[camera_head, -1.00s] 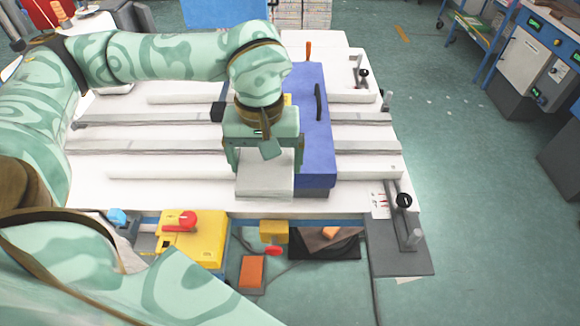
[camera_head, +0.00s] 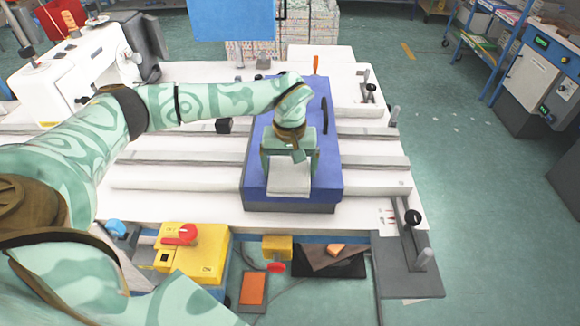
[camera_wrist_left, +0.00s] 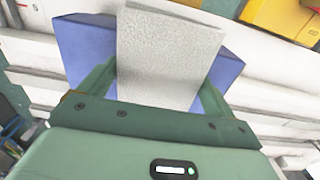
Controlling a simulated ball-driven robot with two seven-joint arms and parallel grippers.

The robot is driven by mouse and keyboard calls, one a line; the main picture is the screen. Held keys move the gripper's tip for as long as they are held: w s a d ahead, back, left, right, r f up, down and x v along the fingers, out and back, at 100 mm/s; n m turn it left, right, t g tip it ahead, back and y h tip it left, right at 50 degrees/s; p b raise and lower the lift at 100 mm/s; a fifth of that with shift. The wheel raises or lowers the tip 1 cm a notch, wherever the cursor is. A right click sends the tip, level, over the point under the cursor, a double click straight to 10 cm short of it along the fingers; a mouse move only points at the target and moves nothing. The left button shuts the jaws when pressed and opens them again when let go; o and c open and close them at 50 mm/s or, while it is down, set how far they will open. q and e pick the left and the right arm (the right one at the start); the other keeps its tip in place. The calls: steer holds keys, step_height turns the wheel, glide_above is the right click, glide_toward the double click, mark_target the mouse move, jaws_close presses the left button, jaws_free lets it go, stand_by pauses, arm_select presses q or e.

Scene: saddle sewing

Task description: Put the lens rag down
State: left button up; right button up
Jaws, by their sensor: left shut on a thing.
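The lens rag (camera_head: 290,180) is a pale grey-white flat sheet. My left gripper (camera_head: 289,186) is shut on it, with one finger on each side. In the left wrist view the rag (camera_wrist_left: 165,50) sticks out beyond the fingers and shows a fine crinkled texture. The gripper and rag are above the front half of a long blue box (camera_head: 328,165), which also shows behind the rag in the left wrist view (camera_wrist_left: 85,45). Whether the rag touches the box top is hard to tell. My right gripper is not in view.
The blue box lies across a white table (camera_head: 150,203) with long rails. A black handle (camera_head: 325,115) stands on its right side. A white sewing machine (camera_head: 75,85) stands at the far left. A yellow box with a red knob (camera_head: 195,250) is at the front edge.

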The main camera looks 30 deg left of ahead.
mark_target(289, 167)
arm_select(q)
steer(key=shift+f, duration=0.15)
steer(key=o, duration=0.6)
step_height(289, 167, up, 12)
steer(key=shift+r+p, duration=0.15)
steer(key=shift+p, duration=0.85)
